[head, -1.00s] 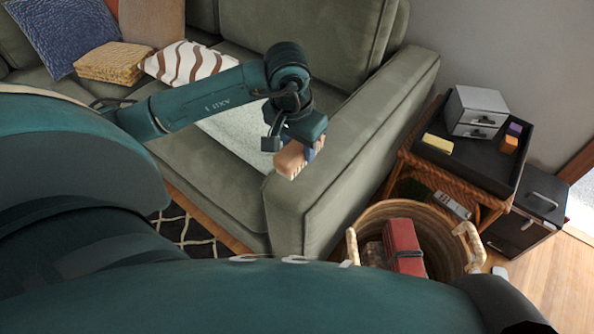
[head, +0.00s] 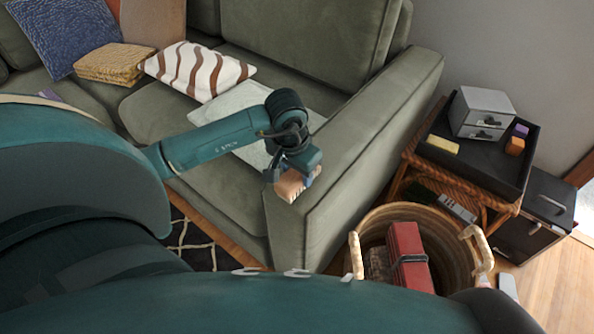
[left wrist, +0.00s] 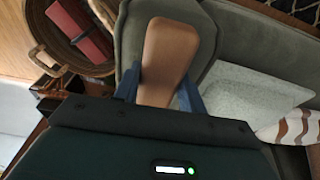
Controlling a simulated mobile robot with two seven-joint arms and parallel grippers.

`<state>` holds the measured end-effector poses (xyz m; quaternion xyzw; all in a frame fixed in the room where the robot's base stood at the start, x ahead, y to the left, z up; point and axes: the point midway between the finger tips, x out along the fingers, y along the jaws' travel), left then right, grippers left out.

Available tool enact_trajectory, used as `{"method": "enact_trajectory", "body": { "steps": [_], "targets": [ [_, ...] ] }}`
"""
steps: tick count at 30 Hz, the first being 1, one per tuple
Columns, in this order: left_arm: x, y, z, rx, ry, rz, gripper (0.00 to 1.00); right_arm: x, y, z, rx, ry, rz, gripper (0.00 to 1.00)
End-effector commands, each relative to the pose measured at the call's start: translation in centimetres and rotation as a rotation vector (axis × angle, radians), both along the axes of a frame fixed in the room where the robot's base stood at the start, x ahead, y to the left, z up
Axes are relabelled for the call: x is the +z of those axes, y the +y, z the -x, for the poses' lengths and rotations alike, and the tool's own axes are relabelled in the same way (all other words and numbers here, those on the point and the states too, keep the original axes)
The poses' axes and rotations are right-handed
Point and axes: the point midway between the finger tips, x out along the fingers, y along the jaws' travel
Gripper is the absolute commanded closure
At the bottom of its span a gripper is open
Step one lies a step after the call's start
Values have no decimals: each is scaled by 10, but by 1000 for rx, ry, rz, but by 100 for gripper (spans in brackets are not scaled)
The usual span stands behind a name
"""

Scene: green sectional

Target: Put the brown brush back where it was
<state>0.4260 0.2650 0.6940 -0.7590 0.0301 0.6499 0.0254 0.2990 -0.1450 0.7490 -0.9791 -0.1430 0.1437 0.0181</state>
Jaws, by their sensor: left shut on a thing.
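The brown brush (head: 291,186) is held in my left gripper (head: 293,176), over the front end of the green sofa's right armrest. In the left wrist view the brush (left wrist: 168,52) sticks out from between the two blue fingers (left wrist: 160,95), which close on its sides. Its flat brown back faces that camera. Whether the brush touches the armrest cannot be told. My right gripper is not in view.
A wicker basket (head: 455,251) with a red box (head: 408,257) stands right of the sofa (head: 335,185). Behind it, a rattan side table holds a black tray (head: 474,167) with a grey drawer box (head: 482,108) and small blocks. A light blanket and striped pillow (head: 197,70) lie on the seat.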

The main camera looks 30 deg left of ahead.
Motion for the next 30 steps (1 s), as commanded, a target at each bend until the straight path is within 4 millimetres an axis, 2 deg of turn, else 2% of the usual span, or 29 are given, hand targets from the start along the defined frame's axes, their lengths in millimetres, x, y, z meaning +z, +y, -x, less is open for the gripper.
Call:
{"method": "enact_trajectory", "body": {
  "steps": [10,11,18,26,30],
  "targets": [
    [-3,0,-1,0,-2,-1,84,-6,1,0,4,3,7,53],
    [-2,0,0,0,-1,-1,57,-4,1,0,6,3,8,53],
    [-2,0,0,0,-1,-1,38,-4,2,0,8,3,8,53],
    [0,0,0,1,0,0,38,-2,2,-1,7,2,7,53],
    [12,1,0,0,-4,-3,38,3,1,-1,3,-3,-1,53]
  ]
}}
